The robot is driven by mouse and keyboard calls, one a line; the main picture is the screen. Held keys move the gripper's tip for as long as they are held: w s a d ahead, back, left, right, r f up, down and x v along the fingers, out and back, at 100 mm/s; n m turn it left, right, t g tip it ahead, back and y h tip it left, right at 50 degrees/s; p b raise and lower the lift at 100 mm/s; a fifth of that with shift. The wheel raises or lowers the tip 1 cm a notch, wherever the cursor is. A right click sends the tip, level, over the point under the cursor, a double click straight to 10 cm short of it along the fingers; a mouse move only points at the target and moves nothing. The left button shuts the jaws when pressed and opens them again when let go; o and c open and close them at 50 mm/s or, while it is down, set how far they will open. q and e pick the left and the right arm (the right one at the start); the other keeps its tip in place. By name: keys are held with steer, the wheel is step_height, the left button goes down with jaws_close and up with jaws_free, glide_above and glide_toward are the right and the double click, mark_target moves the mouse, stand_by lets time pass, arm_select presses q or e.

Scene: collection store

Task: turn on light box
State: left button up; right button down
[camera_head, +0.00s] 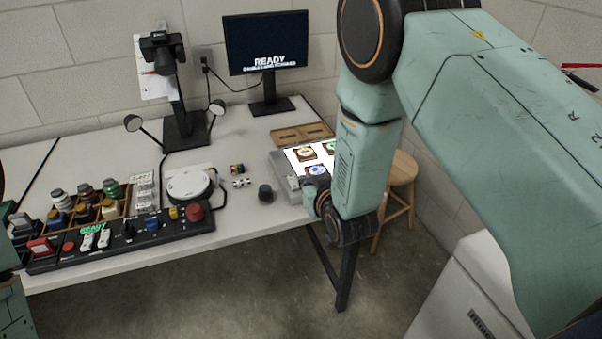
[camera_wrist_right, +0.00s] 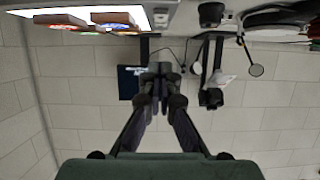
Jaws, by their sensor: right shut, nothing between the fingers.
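The light box (camera_head: 282,171) stands at the right end of the table. Its top panel glows white, with several small coloured, framed pieces lying on it. In the right wrist view, which is upside down, the lit light box (camera_wrist_right: 154,27) shows along the top left. A small control patch (camera_head: 293,183) sits at its front left corner. My right gripper (camera_head: 308,188) is at the light box's front edge, partly hidden by its own wrist; contact cannot be told. In the wrist view the right gripper (camera_wrist_right: 160,72) is shut and empty. My left gripper is out of view.
A black control panel (camera_head: 130,240) with buttons lies front left, near a rack of jars (camera_head: 85,205). A white round device (camera_head: 189,184), a dark knob (camera_head: 265,193), a camera stand (camera_head: 185,130) and a monitor (camera_head: 266,43) stand on the table. A wooden stool (camera_head: 402,200) is at right.

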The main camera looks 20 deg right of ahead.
steer(key=shift+s+d+r, duration=0.1)
steer(key=shift+s+r, duration=0.05)
steer(key=shift+s, duration=1)
steer(key=shift+s+r, duration=0.1)
steer(key=shift+s, duration=1)
steer(key=shift+s, duration=0.15)
